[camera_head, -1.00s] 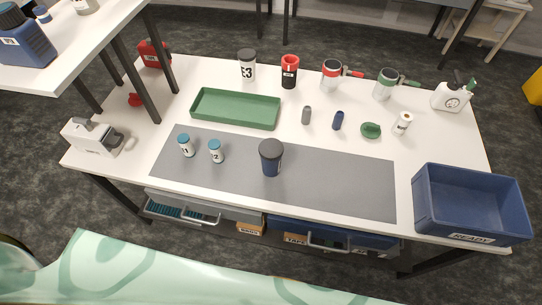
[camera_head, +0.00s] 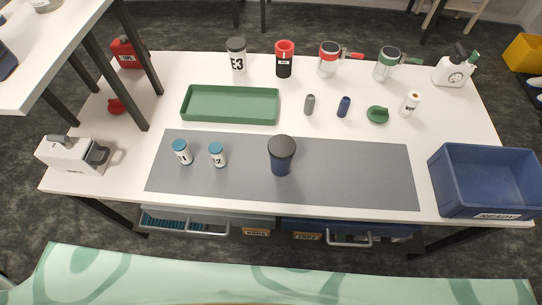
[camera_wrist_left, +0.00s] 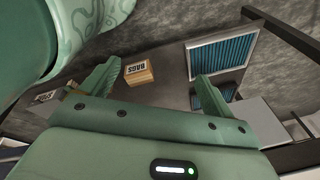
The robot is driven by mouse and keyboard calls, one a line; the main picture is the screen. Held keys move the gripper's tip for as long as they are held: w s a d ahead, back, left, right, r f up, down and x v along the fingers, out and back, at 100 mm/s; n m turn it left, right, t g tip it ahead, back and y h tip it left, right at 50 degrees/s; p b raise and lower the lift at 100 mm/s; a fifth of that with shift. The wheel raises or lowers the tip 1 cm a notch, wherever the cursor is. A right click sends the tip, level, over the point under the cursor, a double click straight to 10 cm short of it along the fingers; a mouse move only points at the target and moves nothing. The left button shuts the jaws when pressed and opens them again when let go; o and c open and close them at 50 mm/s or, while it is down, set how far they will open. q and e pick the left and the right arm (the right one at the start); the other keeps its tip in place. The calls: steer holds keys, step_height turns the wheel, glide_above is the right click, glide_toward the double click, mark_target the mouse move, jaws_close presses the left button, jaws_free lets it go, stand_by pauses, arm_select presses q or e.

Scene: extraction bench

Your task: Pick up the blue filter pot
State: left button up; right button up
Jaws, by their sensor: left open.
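The likely blue filter pot is a dark blue pot with a wide black lid (camera_head: 281,164). It stands upright near the middle of the grey mat (camera_head: 350,180) in the head view, with nothing touching it. My left gripper (camera_wrist_left: 157,72) shows only in the left wrist view. Its two green fingers are spread apart with nothing between them. The pot is not in the wrist view, which shows drawers and floor below the bench. My right gripper is in neither view.
Two small white jars with teal lids (camera_head: 182,152) (camera_head: 217,155) stand left of the pot. A green tray (camera_head: 230,120) lies behind them. A blue READY crate (camera_head: 484,190) is at the right end. Open drawers jut from the front. The mat right of the pot is clear.

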arm_select(q)
steer(key=w+r+m+t, duration=0.1)
steer(key=w+r+t, duration=0.1)
steer(key=w+r, duration=0.5)
steer(key=w+r+t+y, duration=0.1)
steer(key=w+r, duration=0.3)
steer(key=r, duration=0.7)
steer(key=w+r+m+t, duration=0.1)
steer(key=w+r+t, duration=0.1)
steer(key=w+r, duration=0.45)
steer(key=w+d+r+m+t+h, duration=0.15)
steer(key=w+d+r+h, duration=0.25)
steer(key=d+r, duration=0.4)
steer(key=h+b, duration=0.4)
steer(key=h, duration=0.2)
glide_toward(272, 156)
steer(key=shift+g, duration=0.25)
steer(key=x, duration=0.9)
steer(key=shift+w, duration=0.2)
steer(key=b+x, duration=0.2)
steer(key=x, duration=0.3)
steer(key=shift+w+f, duration=0.1)
steer(key=shift+w, duration=0.1)
steer(key=shift+c, duration=0.3)
